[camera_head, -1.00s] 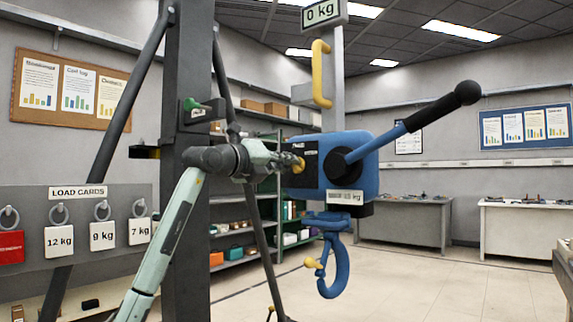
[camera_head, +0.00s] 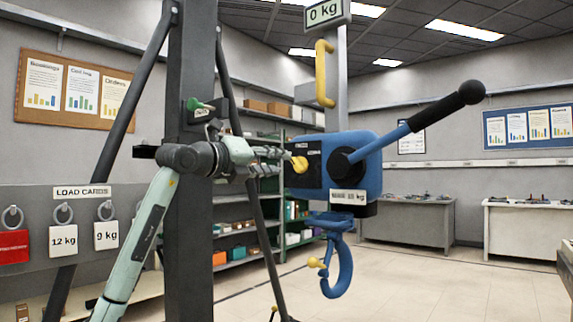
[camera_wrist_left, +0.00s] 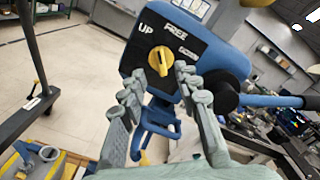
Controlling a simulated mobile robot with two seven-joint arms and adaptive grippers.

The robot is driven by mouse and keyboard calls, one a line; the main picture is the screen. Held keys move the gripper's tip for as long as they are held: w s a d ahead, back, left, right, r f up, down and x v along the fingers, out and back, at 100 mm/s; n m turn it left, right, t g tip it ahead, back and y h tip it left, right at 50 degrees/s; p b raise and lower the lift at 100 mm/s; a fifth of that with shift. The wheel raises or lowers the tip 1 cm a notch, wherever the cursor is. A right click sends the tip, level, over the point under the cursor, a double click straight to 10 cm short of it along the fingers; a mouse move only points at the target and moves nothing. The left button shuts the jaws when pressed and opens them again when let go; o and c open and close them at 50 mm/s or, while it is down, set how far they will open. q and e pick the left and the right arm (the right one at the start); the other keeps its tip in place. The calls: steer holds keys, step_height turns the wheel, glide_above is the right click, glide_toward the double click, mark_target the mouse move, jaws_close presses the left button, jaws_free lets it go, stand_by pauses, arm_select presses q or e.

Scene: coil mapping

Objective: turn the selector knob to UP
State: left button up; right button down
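The yellow selector knob (camera_head: 300,164) sits on the dark panel at the left side of the blue hoist body (camera_head: 366,146). In the left wrist view the knob (camera_wrist_left: 161,61) shows in full, with the labels UP, FREE and a third, hard-to-read one around it. Its raised grip runs roughly up and down in that picture; I cannot tell which label it points to. My left gripper (camera_head: 284,153) is just left of the knob. In the wrist view its fingers (camera_wrist_left: 159,78) are spread either side of the knob's lower end, with no clear contact. My right gripper is out of view.
A black-handled lever (camera_head: 440,110) sticks out right of the hoist, and a blue hook (camera_head: 338,272) hangs below. A dark post (camera_head: 188,240) stands behind my left arm. Load cards (camera_head: 63,241) hang at the left. Workbenches (camera_head: 405,221) stand behind on open floor.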

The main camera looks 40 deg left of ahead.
arm_select(q)
steer(key=s, duration=0.6)
steer(key=shift+s+a, duration=0.2)
steer(key=shift+s, duration=0.05)
